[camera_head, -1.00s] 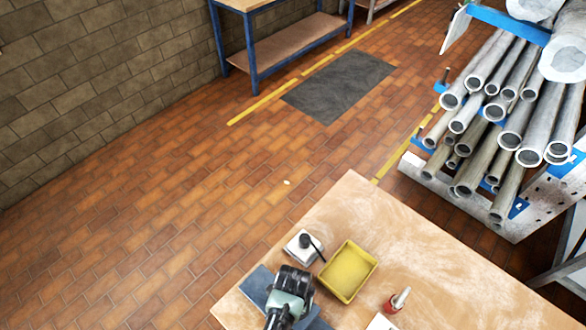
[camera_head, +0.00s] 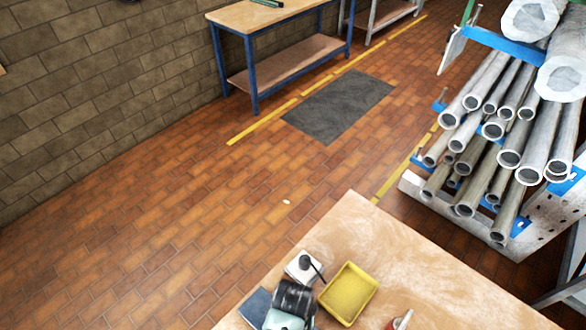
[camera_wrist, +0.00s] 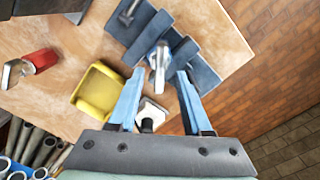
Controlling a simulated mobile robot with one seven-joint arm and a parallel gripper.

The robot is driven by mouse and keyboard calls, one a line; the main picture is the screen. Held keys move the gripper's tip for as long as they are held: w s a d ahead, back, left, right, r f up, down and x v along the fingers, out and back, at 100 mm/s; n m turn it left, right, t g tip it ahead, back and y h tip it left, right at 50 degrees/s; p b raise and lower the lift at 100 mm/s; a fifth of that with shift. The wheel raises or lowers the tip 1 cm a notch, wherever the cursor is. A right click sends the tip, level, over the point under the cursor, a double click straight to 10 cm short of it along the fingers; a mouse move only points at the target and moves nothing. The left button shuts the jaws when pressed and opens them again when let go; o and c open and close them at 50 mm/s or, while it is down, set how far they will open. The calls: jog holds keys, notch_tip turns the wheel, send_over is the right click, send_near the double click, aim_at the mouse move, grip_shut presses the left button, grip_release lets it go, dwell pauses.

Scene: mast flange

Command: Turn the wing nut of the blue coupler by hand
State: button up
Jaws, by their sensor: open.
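In the wrist view my gripper (camera_wrist: 160,74) is open, its two blue fingers apart and pointing at a pale metal wing nut (camera_wrist: 159,60). The wing nut shows between the fingertips; I cannot tell whether either finger touches it. A small blue part, seemingly the coupler (camera_wrist: 152,44), shows just behind it on a slate-blue stepped block (camera_wrist: 203,72). In the head view the block (camera_head: 255,306) is partly covered by my dark wrist, and the fingers, coupler and wing nut are hidden.
On the wooden table (camera_head: 430,265) are a yellow tray (camera_head: 349,292), a white box with a black knob (camera_head: 299,268) and a red part with a metal piece (camera_wrist: 38,62). A pipe rack (camera_head: 490,140) stands at right. Tiled floor is open beyond the table.

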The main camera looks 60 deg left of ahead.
jog(key=shift+r, duration=0.35)
